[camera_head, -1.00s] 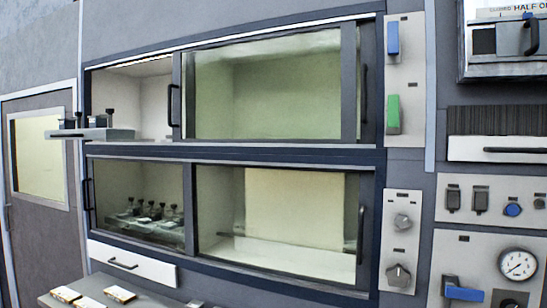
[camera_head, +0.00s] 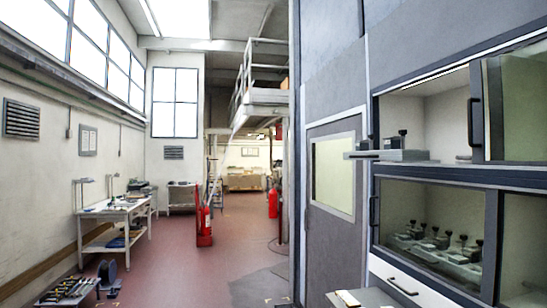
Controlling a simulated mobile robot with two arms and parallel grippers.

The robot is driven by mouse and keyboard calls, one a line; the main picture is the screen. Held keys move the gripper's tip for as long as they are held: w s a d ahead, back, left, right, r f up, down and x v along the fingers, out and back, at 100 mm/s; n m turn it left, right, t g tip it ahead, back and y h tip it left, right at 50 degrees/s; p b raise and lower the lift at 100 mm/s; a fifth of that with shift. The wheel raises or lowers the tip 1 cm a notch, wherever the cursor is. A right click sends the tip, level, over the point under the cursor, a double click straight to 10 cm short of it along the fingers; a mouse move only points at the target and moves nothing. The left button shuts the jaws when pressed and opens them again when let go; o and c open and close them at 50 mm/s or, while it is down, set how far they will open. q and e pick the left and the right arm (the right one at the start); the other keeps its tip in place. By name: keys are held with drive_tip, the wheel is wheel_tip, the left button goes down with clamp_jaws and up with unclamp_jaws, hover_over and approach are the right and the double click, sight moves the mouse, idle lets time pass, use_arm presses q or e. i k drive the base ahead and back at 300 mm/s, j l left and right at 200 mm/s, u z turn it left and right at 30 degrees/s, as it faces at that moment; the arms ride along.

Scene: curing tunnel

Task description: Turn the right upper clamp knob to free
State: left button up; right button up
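The tunnel's upper compartment (camera_head: 428,118) is open at its left part, with the sliding glass door (camera_head: 520,105) to the right. A grey fixture (camera_head: 405,155) lies at its opening and sticks out past the left edge. Two dark clamp knobs stand on the fixture, a left one (camera_head: 364,145) and a right one (camera_head: 403,133). They are too small to tell how they are turned. Several more dark-knobbed clamps (camera_head: 432,240) stand behind the glass of the lower compartment. Neither of my grippers is in view.
A closed grey door (camera_head: 331,230) with a window stands left of the tunnel. A white drawer front (camera_head: 410,285) is below the compartments. A workbench (camera_head: 115,212) and red extinguishers (camera_head: 205,222) stand at left. The red floor (camera_head: 190,265) between is mostly clear.

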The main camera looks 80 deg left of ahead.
sight(402, 132)
drive_tip(key=u, duration=2)
drive_tip(key=i+j+z, duration=0.1)
drive_tip(key=i, duration=0.2)
